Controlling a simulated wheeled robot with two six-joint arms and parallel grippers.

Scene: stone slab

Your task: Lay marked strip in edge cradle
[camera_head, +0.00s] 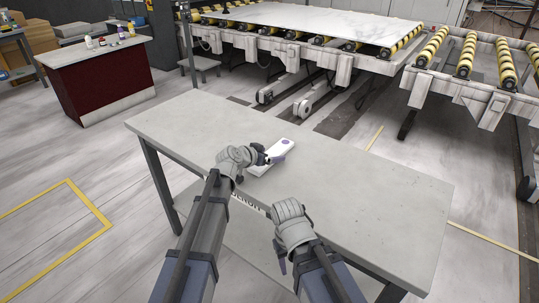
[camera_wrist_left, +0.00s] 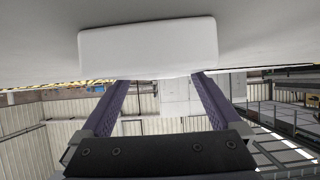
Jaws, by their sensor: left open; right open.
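A pale white block with a small purple mark (camera_head: 275,155) lies on the grey worktable, probably the marked strip. I cannot tell an edge cradle apart from it. My left gripper (camera_head: 264,158) is at the block's left side in the head view. In the left wrist view the fingers of my left gripper (camera_wrist_left: 162,80) are apart, and a white block face (camera_wrist_left: 148,48) lies across just beyond their tips; contact is unclear. My right gripper (camera_head: 280,260) is at the table's near edge, mostly hidden by its own wrist, with nothing seen in it.
The grey worktable (camera_head: 370,195) is bare to the right of the block. Dark lettering on its near edge is partly hidden by my arms. A roller conveyor with a white slab (camera_head: 310,20) stands behind. A dark red cabinet (camera_head: 100,85) with bottles stands at the back left.

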